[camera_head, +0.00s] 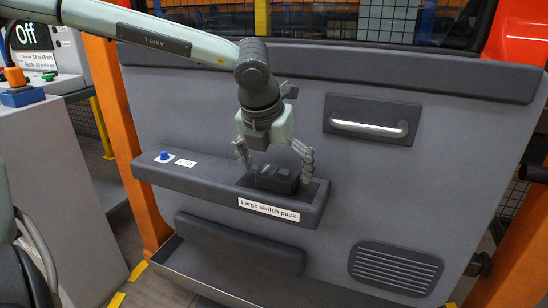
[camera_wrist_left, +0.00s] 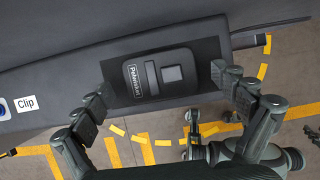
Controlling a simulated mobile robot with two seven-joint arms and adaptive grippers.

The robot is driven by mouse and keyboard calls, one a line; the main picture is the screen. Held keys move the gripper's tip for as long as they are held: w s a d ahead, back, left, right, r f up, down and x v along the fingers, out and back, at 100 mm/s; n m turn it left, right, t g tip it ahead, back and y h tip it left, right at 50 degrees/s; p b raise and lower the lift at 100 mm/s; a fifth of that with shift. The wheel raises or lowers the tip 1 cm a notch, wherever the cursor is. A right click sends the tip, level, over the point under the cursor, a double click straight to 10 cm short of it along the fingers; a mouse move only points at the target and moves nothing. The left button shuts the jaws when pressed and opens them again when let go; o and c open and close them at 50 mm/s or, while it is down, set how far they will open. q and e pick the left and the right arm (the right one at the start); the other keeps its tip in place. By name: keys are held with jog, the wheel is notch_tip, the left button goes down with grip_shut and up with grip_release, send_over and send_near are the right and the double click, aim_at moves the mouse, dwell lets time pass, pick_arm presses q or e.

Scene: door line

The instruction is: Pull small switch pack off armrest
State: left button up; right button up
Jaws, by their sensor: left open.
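A dark switch pack (camera_head: 277,180) sits at the recess in the right end of the grey armrest (camera_head: 190,178), which sticks out from the door panel. A label on the armrest's front reads "Large switch pack" (camera_head: 269,209). In the left wrist view the pack (camera_wrist_left: 160,76) shows a printed name and two raised pieces on its top. My left gripper (camera_head: 275,165) is open above the pack. Its fingers stand on either side of the pack, and in the left wrist view they look apart from it. I cannot tell how firmly the pack is seated. My right gripper is not in view.
A blue button (camera_head: 164,156) and a small label, "Clip" in the wrist view (camera_wrist_left: 26,104), are on the armrest's left end. A door handle (camera_head: 369,129) is above right, a speaker grille (camera_head: 396,268) below right. Orange posts (camera_head: 130,140) flank the door.

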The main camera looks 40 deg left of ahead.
aim_at(277, 174)
pick_arm(q)
jog(key=shift+w+f, duration=0.1)
jog(key=shift+f, duration=0.15)
jog(key=c, duration=1.8)
jog(key=shift+r, duration=0.1)
jog(key=shift+r, duration=0.15)
jog(key=shift+r, duration=0.35)
jog(key=shift+r+p, duration=0.65)
jog(key=shift+r, duration=2.3)
